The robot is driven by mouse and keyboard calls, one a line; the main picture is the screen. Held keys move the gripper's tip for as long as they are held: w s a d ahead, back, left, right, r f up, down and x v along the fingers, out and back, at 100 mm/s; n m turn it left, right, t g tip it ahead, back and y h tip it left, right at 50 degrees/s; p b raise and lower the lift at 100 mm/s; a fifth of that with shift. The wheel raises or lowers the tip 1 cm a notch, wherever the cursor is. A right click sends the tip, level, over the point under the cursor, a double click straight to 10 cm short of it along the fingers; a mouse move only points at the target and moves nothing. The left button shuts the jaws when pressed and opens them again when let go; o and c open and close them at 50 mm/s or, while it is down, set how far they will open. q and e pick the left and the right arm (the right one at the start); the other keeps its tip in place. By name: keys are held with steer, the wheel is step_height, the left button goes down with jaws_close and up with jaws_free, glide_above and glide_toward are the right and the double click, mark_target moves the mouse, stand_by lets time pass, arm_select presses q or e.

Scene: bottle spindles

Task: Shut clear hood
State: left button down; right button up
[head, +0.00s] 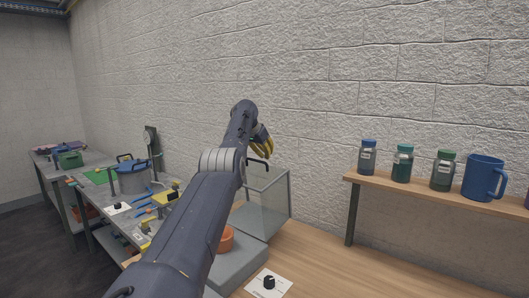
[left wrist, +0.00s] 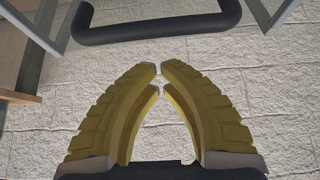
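The clear hood (head: 269,207) stands on the right side of a grey device (head: 242,262), partly behind my left arm. It appears raised, with its black handle (head: 258,163) at the top; the hidden part keeps its exact angle unclear. An orange round part (head: 226,239) shows on the device. My left gripper (head: 268,148) is just above the handle, near the wall. In the left wrist view its yellow fingers (left wrist: 160,71) meet almost tip to tip with nothing between them. The handle (left wrist: 157,28) lies beyond the tips, apart from them. My right gripper is not in view.
A wooden shelf (head: 430,189) at right bears several bottles and a blue mug (head: 483,178). A black knob (head: 269,282) on a white plate is in front of the device. A cluttered workbench (head: 110,192) stands at left. The wooden tabletop (head: 330,265) is clear at right.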

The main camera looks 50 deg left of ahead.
mark_target(260, 166)
arm_select(q)
steer(key=shift+s+f, duration=0.1)
steer(key=shift+s, duration=0.15)
steer(key=shift+s+d, duration=0.2)
steer(key=shift+s, duration=0.65)
steer(key=shift+s+d, duration=0.15)
steer(key=shift+s, duration=0.65)
steer(key=shift+d+r, duration=0.15)
steer(key=shift+r, duration=0.05)
